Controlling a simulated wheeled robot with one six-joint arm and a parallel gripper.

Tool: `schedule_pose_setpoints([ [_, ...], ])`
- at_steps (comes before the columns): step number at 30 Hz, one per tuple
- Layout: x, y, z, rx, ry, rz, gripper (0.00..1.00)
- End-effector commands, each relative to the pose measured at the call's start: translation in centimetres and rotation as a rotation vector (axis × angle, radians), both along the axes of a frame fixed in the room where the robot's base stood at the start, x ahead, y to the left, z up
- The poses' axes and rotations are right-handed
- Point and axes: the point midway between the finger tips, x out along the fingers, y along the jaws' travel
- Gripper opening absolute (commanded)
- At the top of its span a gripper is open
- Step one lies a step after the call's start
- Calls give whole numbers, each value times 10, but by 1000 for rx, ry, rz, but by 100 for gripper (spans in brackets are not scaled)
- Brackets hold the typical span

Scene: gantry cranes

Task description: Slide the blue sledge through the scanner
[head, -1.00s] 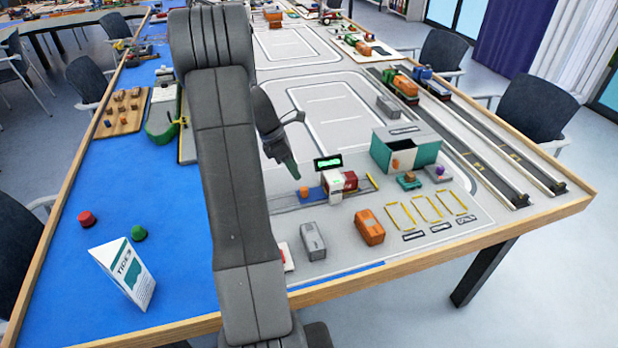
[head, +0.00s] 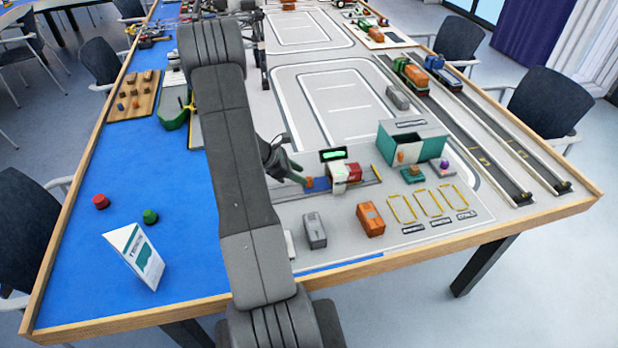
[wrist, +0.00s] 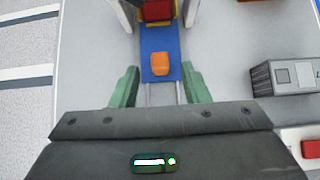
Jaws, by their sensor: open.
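The blue sledge (wrist: 161,42) lies on its rail in the wrist view, with an orange block (wrist: 160,64) on its near end and a red container (wrist: 156,10) at its far end, inside the scanner. In the head view the scanner (head: 339,172) is a white arch with a green-lit display behind it. My gripper (wrist: 158,88) has green fingers spread to either side of the rail, open and empty, just short of the orange block. In the head view my gripper (head: 302,182) is at the sledge's left end, partly covering it.
A grey container (head: 315,230) and an orange container (head: 370,219) stand in front of the rail. Yellow marked bays (head: 428,203) are empty.

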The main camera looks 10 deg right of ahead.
Motion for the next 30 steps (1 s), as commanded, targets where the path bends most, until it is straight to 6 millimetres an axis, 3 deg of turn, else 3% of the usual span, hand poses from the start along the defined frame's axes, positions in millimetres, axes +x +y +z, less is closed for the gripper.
schedule_pose_setpoints([
  [7,0,-29,-27,-1,2,-2,42],
  [20,2,-36,-36,0,0,0,42],
  [27,2,-36,-35,0,0,0,0],
  [30,2,-36,-35,0,0,0,0],
])
